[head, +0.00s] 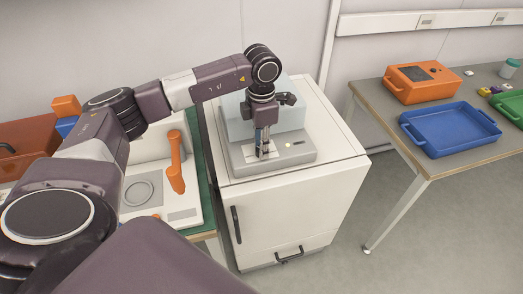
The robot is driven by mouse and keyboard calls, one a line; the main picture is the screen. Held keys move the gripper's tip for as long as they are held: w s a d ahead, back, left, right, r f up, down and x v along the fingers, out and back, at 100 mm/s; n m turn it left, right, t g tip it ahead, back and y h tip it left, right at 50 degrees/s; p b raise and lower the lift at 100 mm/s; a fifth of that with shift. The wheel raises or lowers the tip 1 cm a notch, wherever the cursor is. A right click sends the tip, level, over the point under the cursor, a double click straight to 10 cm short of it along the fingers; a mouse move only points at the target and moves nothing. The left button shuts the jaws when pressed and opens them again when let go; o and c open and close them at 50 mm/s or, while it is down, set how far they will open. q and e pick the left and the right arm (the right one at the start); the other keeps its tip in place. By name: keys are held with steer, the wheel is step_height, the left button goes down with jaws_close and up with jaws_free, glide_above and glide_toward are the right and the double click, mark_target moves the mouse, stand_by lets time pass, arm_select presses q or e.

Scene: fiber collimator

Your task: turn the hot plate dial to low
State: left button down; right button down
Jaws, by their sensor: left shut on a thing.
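A grey device with a low sloped front panel (300,154), which I take for the hot plate, stands on a white cabinet. A pale bluish block rises at its back. My left gripper (263,152) points down at this panel, its fingers closed together at the panel's left-middle part. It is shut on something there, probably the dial. The fingers cover the dial, so its pointer and setting cannot be read. A small light spot and a dark mark show on the panel to the right of the fingers. My right gripper is not in view.
The white cabinet (290,205) has free top space around the device. At left, a bench holds a white unit with a round plate (138,194) and an orange handle (175,165). At right, a table carries a blue tray (450,128) and an orange box (418,82).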

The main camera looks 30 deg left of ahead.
arm_select(q)
steer(key=m+b, duration=0.2)
steer(key=m, duration=0.1)
steer(key=shift+f+m, duration=0.1)
steer(key=shift+m, duration=0.2)
steer(key=shift+m+b, duration=0.8)
steer(key=shift+m, duration=0.9)
steer(key=shift+r, duration=0.2)
steer(key=c, duration=1.6)
jaws_free()
step_height(320, 180, up, 12)
steer(key=shift+f, duration=0.1)
